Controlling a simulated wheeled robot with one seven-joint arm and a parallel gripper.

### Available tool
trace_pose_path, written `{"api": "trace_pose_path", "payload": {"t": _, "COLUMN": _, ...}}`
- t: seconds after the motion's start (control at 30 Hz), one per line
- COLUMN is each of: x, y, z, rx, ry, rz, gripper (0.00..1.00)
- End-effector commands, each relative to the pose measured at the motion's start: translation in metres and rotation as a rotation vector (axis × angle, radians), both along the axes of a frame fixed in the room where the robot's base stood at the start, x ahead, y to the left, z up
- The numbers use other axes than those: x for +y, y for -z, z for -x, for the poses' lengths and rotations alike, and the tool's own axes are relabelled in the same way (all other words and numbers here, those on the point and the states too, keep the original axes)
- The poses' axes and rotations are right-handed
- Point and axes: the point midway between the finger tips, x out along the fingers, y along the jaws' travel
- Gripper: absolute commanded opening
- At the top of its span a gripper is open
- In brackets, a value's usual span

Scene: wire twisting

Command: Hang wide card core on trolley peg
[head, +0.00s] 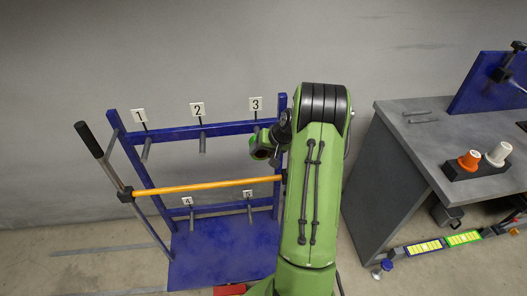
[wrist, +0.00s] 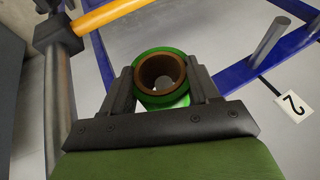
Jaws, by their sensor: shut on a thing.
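The wide card core (wrist: 160,76) is a short brown tube with a green outer layer, seen end-on in the wrist view. My gripper (wrist: 163,88) is shut on it, one dark finger on each side. In the head view the core (head: 261,154) is small and partly hidden by my arm, just below label 3. The blue trolley (head: 215,254) has upper pegs under labels 1 (head: 147,150) and 2 (head: 203,143); the peg under 3 is mostly hidden. Peg 2 also shows bare in the wrist view (wrist: 270,42).
Lower pegs (head: 192,224) and (head: 250,212) look bare. An orange bar (head: 205,186) with a black-gripped lever (head: 90,140) crosses the trolley's front. Floor at left is clear.

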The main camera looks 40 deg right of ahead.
Motion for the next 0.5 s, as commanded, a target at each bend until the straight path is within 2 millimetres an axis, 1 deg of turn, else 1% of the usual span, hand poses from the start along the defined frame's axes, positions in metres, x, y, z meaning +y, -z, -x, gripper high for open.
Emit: {"api": "trace_pose_path", "payload": {"t": 0.5, "x": -0.0073, "y": -0.0004, "z": -0.0109, "rx": 0.0, "ry": -0.001, "rz": 0.001, "gripper": 0.31}}
